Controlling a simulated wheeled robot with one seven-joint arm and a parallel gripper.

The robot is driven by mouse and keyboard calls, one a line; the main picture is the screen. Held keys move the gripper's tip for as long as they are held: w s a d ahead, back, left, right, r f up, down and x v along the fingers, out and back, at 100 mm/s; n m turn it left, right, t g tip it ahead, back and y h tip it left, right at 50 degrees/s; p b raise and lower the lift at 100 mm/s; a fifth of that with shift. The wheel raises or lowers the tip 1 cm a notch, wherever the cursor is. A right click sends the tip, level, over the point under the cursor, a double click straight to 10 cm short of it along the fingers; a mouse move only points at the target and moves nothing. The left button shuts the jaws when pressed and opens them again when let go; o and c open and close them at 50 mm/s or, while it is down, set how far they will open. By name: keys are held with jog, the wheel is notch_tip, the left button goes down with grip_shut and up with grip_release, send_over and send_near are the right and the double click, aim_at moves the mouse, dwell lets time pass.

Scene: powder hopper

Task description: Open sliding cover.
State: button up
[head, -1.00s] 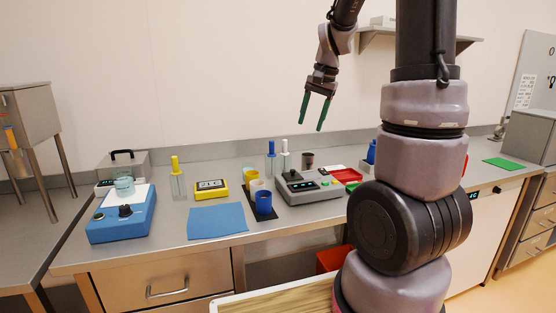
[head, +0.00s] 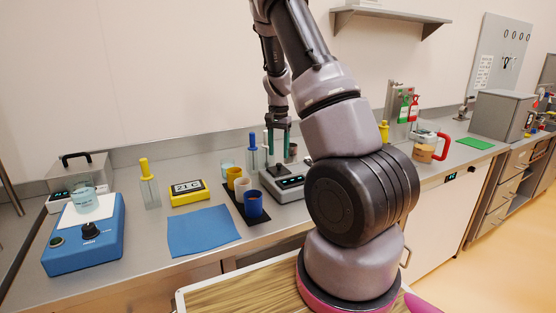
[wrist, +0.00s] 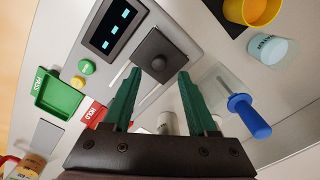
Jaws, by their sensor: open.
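A grey instrument (head: 290,183) with a display stands on the bench. On its top is a dark square plate with a small raised knob (wrist: 156,62), beside a thin pale slot; it looks like the sliding cover, and it lies over whatever is beneath. In the head view my gripper (head: 279,150) hangs with its green fingers pointing down above this instrument. In the wrist view my gripper (wrist: 158,74) is open and empty, its fingertips on either side of the knob's line, apart from it. The height gap cannot be told.
A blue-handled tool (wrist: 248,115) in a clear holder stands close to one finger. Cups on a black mat (head: 253,206), a yellow timer (head: 188,190), a blue mat (head: 204,231) and a blue device (head: 84,243) lie left. A green tray (wrist: 59,93) and red tray (wrist: 94,112) sit beside the instrument.

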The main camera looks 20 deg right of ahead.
aim_at(279, 163)
jog(key=shift+f, duration=1.95)
grip_shut()
